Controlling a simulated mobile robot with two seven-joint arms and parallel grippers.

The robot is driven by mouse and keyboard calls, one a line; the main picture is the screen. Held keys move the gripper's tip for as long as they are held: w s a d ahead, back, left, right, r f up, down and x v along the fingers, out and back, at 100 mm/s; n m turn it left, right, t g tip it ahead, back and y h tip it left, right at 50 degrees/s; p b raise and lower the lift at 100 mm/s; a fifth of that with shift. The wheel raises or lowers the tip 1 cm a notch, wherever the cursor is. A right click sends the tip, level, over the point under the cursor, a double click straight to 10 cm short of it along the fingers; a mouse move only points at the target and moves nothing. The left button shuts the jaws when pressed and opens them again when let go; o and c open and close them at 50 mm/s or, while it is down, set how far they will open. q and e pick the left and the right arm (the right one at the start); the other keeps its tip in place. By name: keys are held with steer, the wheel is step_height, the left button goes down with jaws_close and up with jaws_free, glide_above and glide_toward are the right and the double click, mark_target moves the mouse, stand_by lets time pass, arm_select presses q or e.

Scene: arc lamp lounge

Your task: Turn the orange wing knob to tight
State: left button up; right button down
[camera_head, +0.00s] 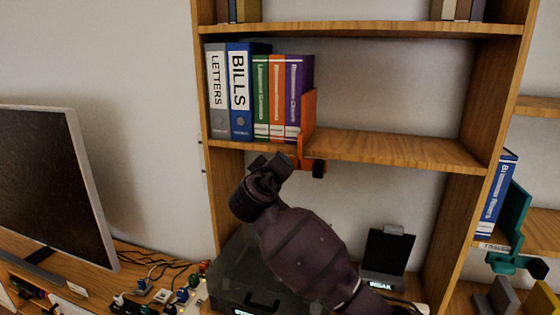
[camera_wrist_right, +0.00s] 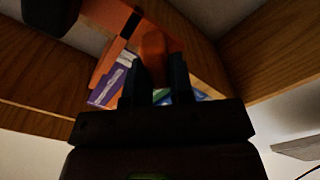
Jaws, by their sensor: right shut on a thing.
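The orange bookend (camera_head: 309,112) stands at the right end of a row of books on the middle shelf, and its clamp reaches under the shelf's front edge. In the right wrist view, the orange wing knob (camera_wrist_right: 153,47) sits between the two dark fingers of my right gripper (camera_wrist_right: 155,78), which is shut on it. In the head view, my right gripper (camera_head: 277,166) is just under the shelf, left of the clamp's lower part; the knob is hidden there. The bookend's orange body (camera_wrist_right: 106,22) also shows in the wrist view. My left gripper is not in view.
Binders and books (camera_head: 240,90) fill the shelf's left part; its right part (camera_head: 395,150) is bare. Below are a dark case (camera_head: 245,280) and a small black stand (camera_head: 387,255). A teal bookend (camera_head: 512,215) is at right, a screen (camera_head: 45,190) at left.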

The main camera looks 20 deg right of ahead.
steer(key=n, duration=0.4)
steer(key=shift+a+f, duration=0.1)
steer(key=shift+f, duration=0.2)
steer(key=shift+f+n, duration=0.15)
steer(key=shift+n, duration=1.95)
steer(key=c, duration=1)
jaws_free()
steer(key=b+v, duration=0.1)
steer(key=v, duration=0.9)
steer(key=shift+s+a+b, duration=0.3)
steer(key=shift+a, duration=0.05)
